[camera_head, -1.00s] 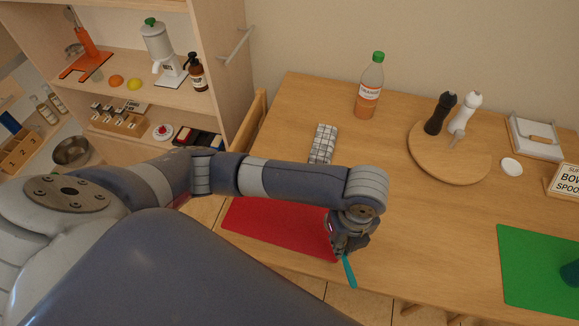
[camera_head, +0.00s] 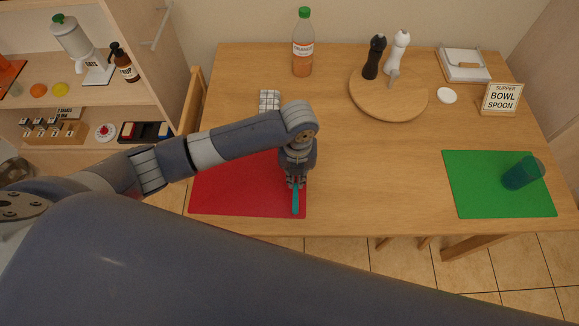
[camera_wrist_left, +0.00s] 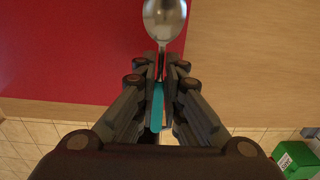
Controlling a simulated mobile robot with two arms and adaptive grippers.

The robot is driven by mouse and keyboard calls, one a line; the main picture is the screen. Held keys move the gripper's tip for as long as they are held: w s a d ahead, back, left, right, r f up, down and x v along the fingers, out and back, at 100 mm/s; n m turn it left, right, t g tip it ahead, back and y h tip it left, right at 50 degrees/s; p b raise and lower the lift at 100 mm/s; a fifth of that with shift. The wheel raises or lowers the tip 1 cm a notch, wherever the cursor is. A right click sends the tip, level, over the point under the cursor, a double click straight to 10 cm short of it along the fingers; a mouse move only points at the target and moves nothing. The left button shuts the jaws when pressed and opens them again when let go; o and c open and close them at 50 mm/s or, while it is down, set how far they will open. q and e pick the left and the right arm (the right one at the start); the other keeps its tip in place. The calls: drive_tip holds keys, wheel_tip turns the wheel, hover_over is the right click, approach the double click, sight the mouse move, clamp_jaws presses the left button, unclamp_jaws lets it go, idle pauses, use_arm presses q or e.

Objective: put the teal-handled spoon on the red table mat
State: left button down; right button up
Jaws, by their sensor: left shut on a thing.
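The teal-handled spoon (camera_head: 296,200) is in my left gripper (camera_head: 296,182), at the right edge of the red table mat (camera_head: 240,195). In the left wrist view my left gripper (camera_wrist_left: 160,78) is shut on the spoon's handle (camera_wrist_left: 157,108). I cannot tell whether the spoon touches the mat. My arm hides part of the mat's back. My right gripper is not in view.
A checked cloth (camera_head: 269,100) lies behind the arm, with an orange drink bottle (camera_head: 303,50) farther back. A round board (camera_head: 390,102) holds two mills. A green mat (camera_head: 480,190) with a teal cup (camera_head: 522,174) is at right. The table between the mats is clear.

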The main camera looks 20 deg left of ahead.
use_arm(q)
drive_tip(key=shift+w+a, duration=0.8)
drive_tip(key=shift+w, duration=0.25)
drive_tip(key=f, duration=0.1)
drive_tip(key=f+p, duration=0.1)
drive_tip(key=f, duration=0.1)
drive_tip(key=shift+w+a, duration=0.25)
drive_tip(key=shift+f, duration=0.4)
drive_tip(key=shift+f, duration=0.1)
drive_tip(key=c, duration=1.7)
unclamp_jaws()
wheel_tip(320, 180, up, 12)
drive_tip(key=shift+b, duration=0.4)
